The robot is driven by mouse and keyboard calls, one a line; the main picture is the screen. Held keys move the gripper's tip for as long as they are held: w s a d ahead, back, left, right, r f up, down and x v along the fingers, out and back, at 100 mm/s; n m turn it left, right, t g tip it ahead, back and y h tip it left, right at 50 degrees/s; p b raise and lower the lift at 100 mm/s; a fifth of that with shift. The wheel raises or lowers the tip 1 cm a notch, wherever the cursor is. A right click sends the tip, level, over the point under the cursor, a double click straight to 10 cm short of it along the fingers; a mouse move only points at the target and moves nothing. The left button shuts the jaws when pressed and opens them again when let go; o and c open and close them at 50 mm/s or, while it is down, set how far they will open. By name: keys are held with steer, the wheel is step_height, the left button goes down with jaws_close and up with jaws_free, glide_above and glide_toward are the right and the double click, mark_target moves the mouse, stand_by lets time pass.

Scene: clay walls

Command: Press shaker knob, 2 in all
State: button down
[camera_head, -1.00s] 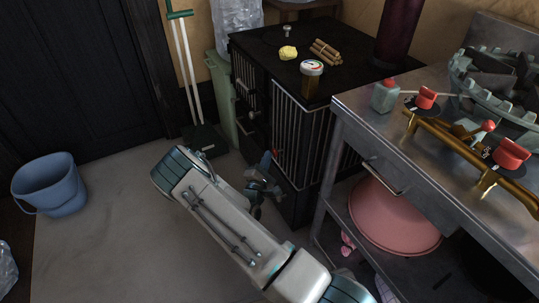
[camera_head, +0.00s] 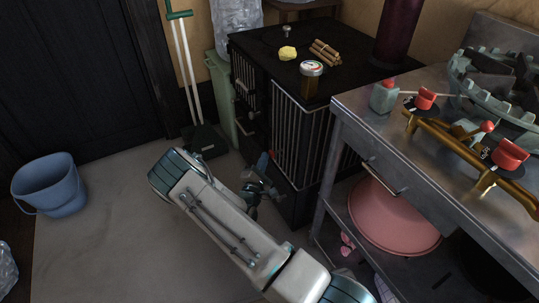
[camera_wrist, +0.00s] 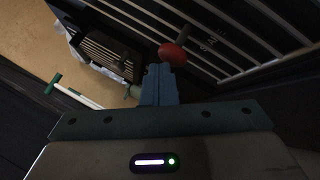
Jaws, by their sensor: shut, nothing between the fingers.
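The shaker knob is a red, rounded knob (camera_wrist: 173,54) on the front of the black stove (camera_head: 290,190). In the wrist view it lies just beyond my fingertips, slightly to the right. My gripper (camera_wrist: 159,72) is shut and empty, its blue fingers together and pointing at the stove front. In the head view my gripper (camera_head: 263,164) is low by the stove front, and a small red part of the knob (camera_head: 272,153) shows beside its tips. I cannot tell whether the tips touch the knob.
Metal bars (camera_wrist: 245,40) run across the stove front by the knob. A metal table (camera_head: 352,125) with a pink tub (camera_head: 395,215) beneath stands close on the right. A green bin (camera_head: 222,95) stands left of the stove. A blue bucket (camera_head: 50,185) stands on the open floor.

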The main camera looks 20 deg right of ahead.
steer(key=shift+s+a, duration=0.15)
steer(key=shift+a, duration=0.5)
steer(key=shift+a, duration=0.1)
steer(key=a, duration=0.2)
steer(key=s+a, duration=0.1)
steer(key=a, duration=0.1)
steer(key=shift+a, duration=0.4)
stand_by(0.4)
